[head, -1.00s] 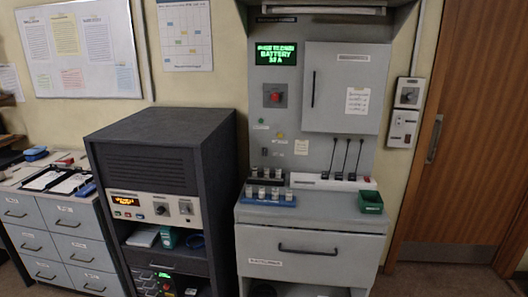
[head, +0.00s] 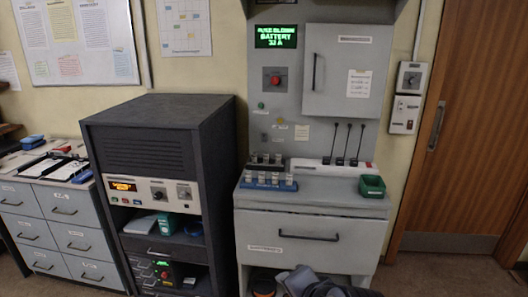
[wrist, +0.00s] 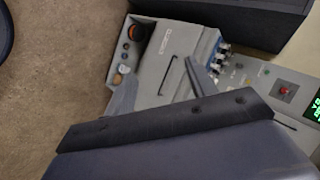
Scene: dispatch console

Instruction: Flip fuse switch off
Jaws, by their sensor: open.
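A grey panel (head: 265,109) carries a red knob on a dark square plate (head: 277,80), under a green-lit display (head: 276,36) reading "BATTERY 32 A". I cannot tell for certain which control is the fuse switch. The red knob also shows in the wrist view (wrist: 284,90). My gripper (wrist: 161,88) is open and empty in the wrist view, its two grey fingers apart in front of the drawer front. In the head view, part of my arm shows at the bottom edge, below the drawer and well away from the panel.
Several fuses stand in a blue rack (head: 268,183) on the ledge, with a green bin (head: 372,186) at its right end. Three black levers (head: 348,145) rise from a white strip. A grey cabinet door (head: 347,70) is shut. A dark equipment rack (head: 160,140) stands left.

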